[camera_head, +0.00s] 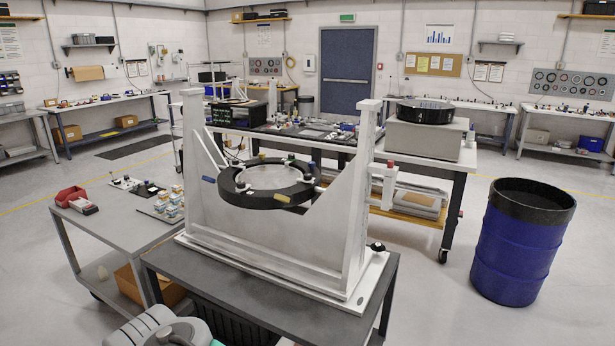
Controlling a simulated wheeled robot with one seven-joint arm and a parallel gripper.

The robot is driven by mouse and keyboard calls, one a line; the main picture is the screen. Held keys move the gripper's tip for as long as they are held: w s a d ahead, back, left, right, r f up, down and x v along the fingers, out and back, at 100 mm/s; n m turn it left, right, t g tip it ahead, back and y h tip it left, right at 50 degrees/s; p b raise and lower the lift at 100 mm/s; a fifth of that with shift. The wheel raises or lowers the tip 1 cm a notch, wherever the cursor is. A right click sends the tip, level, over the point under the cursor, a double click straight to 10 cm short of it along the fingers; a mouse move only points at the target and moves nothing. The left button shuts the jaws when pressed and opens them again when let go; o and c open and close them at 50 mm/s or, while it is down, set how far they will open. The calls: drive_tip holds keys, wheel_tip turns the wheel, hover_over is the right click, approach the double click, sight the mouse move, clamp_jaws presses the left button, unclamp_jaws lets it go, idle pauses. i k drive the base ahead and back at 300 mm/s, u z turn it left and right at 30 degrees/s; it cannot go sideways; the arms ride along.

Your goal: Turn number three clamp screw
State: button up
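The mirror fixture is a white frame (214,222) with two tall uprights, standing on a dark table. A black ring (268,199) around a pale round mirror (272,177) hangs tilted between the uprights. Several small clamp parts sit around the ring, among them a dark knob with a pale part (240,183) at its left and another knob (311,166) at its right. A blue tag (209,179) and a yellow tag (283,198) show at the ring. I cannot read numbers, so I cannot tell which screw is number three. My gripper is not in view.
The dark table (330,318) carries the fixture. A workbench (425,163) stands behind. A blue drum (515,248) stands at right. Floor between drum and table is clear.

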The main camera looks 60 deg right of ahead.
sight(241, 186)
drive_tip(key=z, duration=0.1)
drive_tip(key=i, duration=2.8)
drive_tip(key=z, duration=0.05)
